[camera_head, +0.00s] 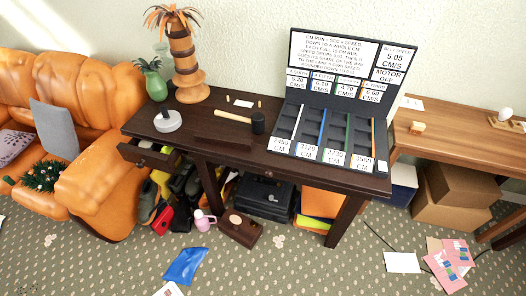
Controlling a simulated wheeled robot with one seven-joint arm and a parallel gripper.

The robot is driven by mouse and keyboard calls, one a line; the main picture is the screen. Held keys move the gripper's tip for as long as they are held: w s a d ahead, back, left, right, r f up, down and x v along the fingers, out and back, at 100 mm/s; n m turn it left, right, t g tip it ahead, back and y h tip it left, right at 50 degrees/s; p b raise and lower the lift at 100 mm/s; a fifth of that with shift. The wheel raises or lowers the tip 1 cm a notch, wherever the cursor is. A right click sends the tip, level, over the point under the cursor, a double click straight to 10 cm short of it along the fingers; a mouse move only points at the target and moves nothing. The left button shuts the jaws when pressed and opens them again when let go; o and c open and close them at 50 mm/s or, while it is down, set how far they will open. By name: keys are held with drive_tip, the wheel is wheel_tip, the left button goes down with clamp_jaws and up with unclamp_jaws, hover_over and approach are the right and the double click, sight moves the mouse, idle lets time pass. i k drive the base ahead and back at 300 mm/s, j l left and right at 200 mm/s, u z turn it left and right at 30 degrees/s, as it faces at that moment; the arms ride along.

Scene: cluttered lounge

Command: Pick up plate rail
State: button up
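I cannot tell for sure which thing is the plate rail. A dark wooden desk (215,127) stands in the middle. An open black case (283,122) lies at its right, its lid upright with printed white cards and its base split into several long lanes with coloured strips. A mallet (237,117) with a pale handle and black head lies left of the case. A white round object (168,122) is on the desk's left part. My gripper is not in view.
A palm-shaped wooden ornament (186,62) and a green vase (155,84) stand at the desk's back left. An orange sofa (100,75) is at left, cardboard boxes (450,213) at right. Under the desk are bags and a black case (264,198). Papers lie on the carpet.

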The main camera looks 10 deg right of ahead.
sight(245, 144)
drive_tip(key=u, duration=0.7)
drive_tip(key=i+l+u, duration=0.45)
drive_tip(key=l+u, duration=0.25)
drive_tip(key=i+l+u, duration=0.15)
drive_tip(key=l+u, duration=0.2)
drive_tip(key=i+l, duration=0.1)
drive_tip(key=l, duration=0.25)
drive_tip(key=i+l, duration=0.15)
drive_tip(key=l, duration=0.25)
drive_tip(key=i+l+u, duration=0.1)
drive_tip(key=l, duration=0.25)
